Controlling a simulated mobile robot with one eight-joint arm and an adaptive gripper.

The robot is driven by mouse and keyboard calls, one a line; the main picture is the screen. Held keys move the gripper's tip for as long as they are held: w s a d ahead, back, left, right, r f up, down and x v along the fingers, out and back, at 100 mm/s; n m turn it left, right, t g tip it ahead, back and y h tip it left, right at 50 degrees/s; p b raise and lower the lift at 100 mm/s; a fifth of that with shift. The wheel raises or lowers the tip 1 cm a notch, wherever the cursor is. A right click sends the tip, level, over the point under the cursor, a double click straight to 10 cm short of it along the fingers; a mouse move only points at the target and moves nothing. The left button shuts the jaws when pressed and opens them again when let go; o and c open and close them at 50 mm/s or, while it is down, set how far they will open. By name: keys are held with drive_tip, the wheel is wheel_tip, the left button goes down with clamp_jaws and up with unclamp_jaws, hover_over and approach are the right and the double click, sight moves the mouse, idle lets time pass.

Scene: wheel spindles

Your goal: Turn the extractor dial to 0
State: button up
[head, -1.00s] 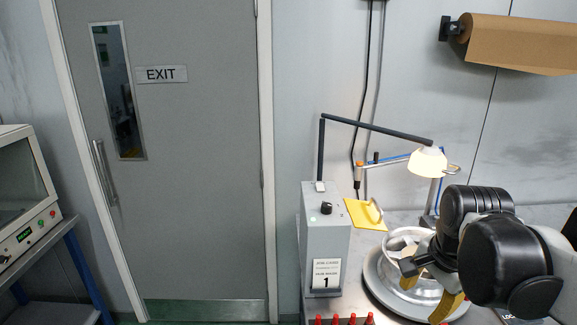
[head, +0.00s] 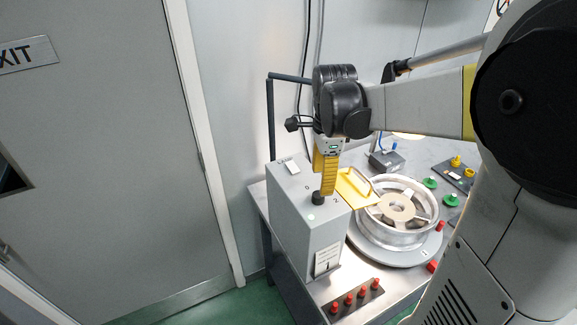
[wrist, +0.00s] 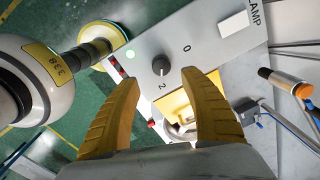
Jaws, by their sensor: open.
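The extractor dial (head: 318,198) is a small black knob on the sloped top of a grey box (head: 300,240). In the wrist view the dial (wrist: 161,65) sits between a printed 0 (wrist: 187,48) and a printed 2 (wrist: 162,86). I cannot clearly tell which number it points to. My gripper (head: 325,189) has yellow fingers and hangs just above the box top by the dial. In the wrist view my gripper (wrist: 160,78) is open, its fingertips spread to both sides below the dial, with nothing between them.
A white lamp switch (wrist: 233,25) and a pale green light (wrist: 130,53) share the box top. A yellow handled plate (head: 353,186) and a metal wheel (head: 398,212) stand close on the right. Red pegs (head: 350,299) line the front.

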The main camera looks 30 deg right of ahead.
sight(319, 194)
drive_tip(key=f, duration=0.4)
drive_tip(key=f+b, duration=0.1)
drive_tip(key=f, duration=0.2)
drive_tip(key=shift+w, duration=0.35)
clamp_jaws()
